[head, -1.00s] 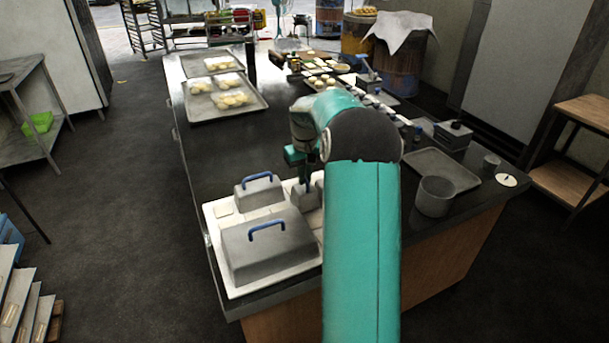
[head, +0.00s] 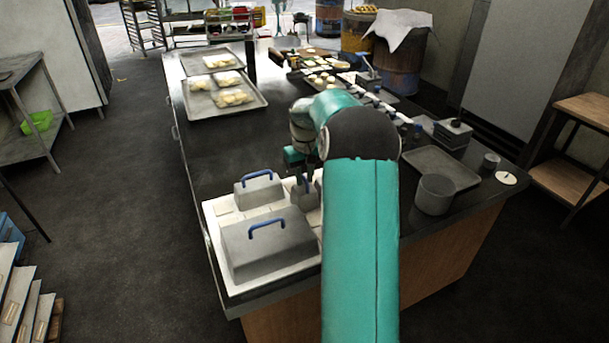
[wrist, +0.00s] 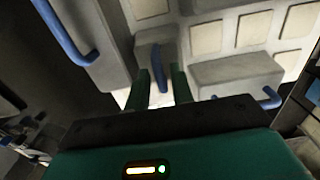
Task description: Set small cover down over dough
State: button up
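The small cover (head: 303,199) is a grey block with a blue handle, and it rests on the white tray (head: 210,232) between the larger covers. In the wrist view the small cover (wrist: 146,42) shows its blue handle (wrist: 158,66) between the two green fingers of my gripper (wrist: 161,72). The fingers stand apart, with a visible gap on each side of the handle. In the head view my gripper (head: 306,174) is just above the small cover, partly hidden by my arm. Flat pale dough squares (wrist: 253,29) lie uncovered around it. Any dough beneath the cover is hidden.
A large grey cover (head: 268,262) and a medium one (head: 258,194), both with blue handles, sit close by on the tray. A round grey pot (head: 435,195) and an empty metal tray (head: 442,168) are to the right. The counter behind is partly clear.

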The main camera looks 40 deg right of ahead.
jog(key=shift+o, duration=0.9)
notch_tip(320, 180, up, 14)
jog(key=shift+a, duration=0.1)
jog(key=s+a+r+n+t, duration=0.1)
jog(key=s+a+r, duration=0.2)
jog(key=a, duration=0.5)
jog(key=s+a+r+h, duration=0.1)
jog(key=s+a+r, duration=0.1)
jog(key=a, duration=0.5)
jog(key=s+a+r+n+t, duration=0.1)
jog(key=s+a+r, duration=0.2)
jog(key=a, duration=0.5)
jog(key=s+a+f+n+t+y, duration=0.1)
jog(key=s+a+f+t, duration=0.2)
jog(key=s+a, duration=1)
jog(key=s+f, duration=0.3)
jog(key=shift+f+t, duration=0.2)
jog(key=shift+t, duration=0.1)
jog(key=shift+s+a, duration=0.1)
jog(key=shift+s, duration=0.05)
